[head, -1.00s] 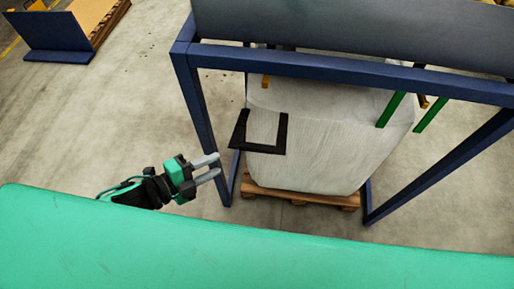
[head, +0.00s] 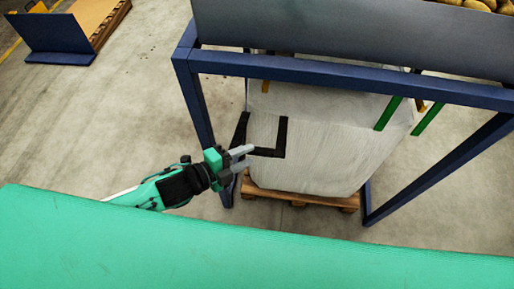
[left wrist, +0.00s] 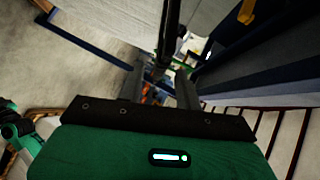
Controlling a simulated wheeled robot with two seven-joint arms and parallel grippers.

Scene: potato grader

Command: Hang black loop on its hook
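The black loop (head: 282,135) hangs as an angular U at the left front of a white bulk bag (head: 325,150). My left gripper (head: 249,156) is at the loop's lower left part, its two grey fingers apart. In the left wrist view the black strap (left wrist: 168,32) runs down between the open fingers (left wrist: 160,88); I cannot tell whether it touches them. A small yellow-orange piece (head: 265,86), possibly the hook, sits under the blue frame bar above the loop. My right gripper is not in view.
Green loops (head: 388,112) hang at the right. The bag stands on a wooden pallet (head: 300,198). Open concrete floor lies to the left.

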